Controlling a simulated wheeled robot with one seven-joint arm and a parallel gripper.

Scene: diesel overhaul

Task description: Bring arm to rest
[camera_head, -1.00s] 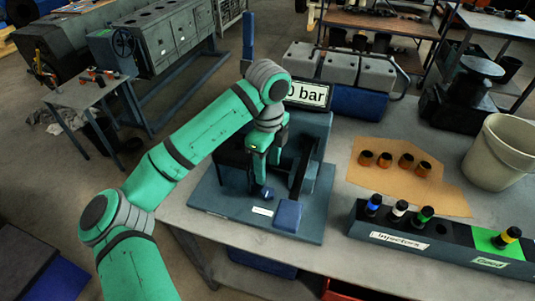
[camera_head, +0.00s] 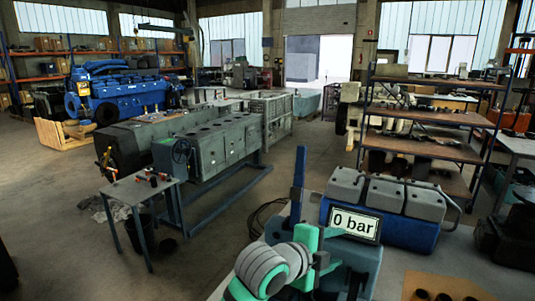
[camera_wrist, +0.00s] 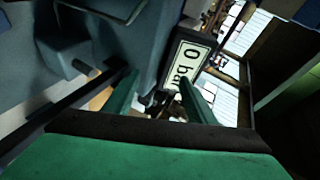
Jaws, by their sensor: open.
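My green arm, seen at the bottom of the head view, reaches to the test stand (camera_head: 362,262) on the near bench. My gripper (camera_wrist: 160,80) shows in the wrist view with its two green fingers apart and nothing between them. Beyond the fingers is the white "0 bar" display (camera_wrist: 188,64), which also shows in the head view (camera_head: 354,224) just right of my wrist. The stand's dark blue-grey parts fill the left of the wrist view.
A blue upright post (camera_head: 299,182) rises close behind my wrist. A blue unit with grey canisters (camera_head: 387,195) stands behind the display.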

